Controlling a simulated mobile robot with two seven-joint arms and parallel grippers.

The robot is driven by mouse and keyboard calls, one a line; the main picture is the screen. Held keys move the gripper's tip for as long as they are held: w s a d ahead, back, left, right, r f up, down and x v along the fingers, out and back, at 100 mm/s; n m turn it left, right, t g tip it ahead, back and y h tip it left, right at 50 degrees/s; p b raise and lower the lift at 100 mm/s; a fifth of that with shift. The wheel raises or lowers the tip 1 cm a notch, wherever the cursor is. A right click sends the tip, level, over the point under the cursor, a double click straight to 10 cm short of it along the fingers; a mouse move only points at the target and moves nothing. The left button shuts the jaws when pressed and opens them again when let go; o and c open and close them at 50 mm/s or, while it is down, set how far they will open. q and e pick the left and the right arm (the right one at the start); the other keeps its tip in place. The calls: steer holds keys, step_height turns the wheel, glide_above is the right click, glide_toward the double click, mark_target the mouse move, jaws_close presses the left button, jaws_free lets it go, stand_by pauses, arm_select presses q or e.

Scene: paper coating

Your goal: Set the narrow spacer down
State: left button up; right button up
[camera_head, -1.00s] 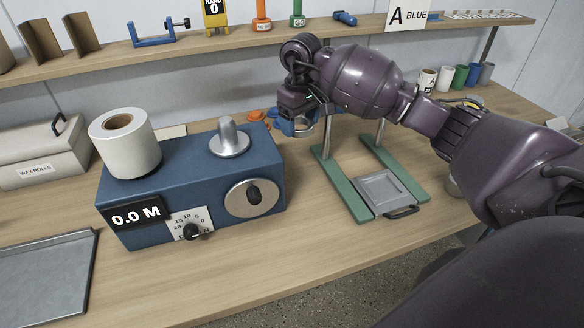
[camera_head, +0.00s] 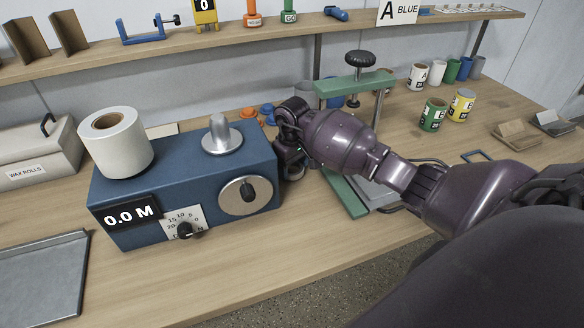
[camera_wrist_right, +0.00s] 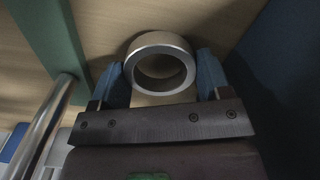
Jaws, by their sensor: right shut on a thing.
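The narrow spacer (camera_wrist_right: 158,42), a short grey metal ring, shows in the right wrist view between the two blue fingertips of my right gripper (camera_wrist_right: 163,76). The gripper is shut on it. Wood tabletop lies behind the ring; I cannot tell whether the ring touches it. In the head view my right gripper (camera_head: 291,172) is low beside the right end of the blue machine, and the spacer is hidden there. My left gripper is in neither view.
The blue machine (camera_head: 150,187) with a white roll (camera_head: 115,150) stands close left of the gripper. A green-framed press (camera_head: 348,197) stands close right, partly behind my arm. Orange and blue pieces (camera_head: 248,114) lie behind. The table front is clear.

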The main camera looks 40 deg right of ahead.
steer(key=shift+f, duration=0.4)
steer(key=shift+f, duration=0.2)
steer(key=o, duration=0.9)
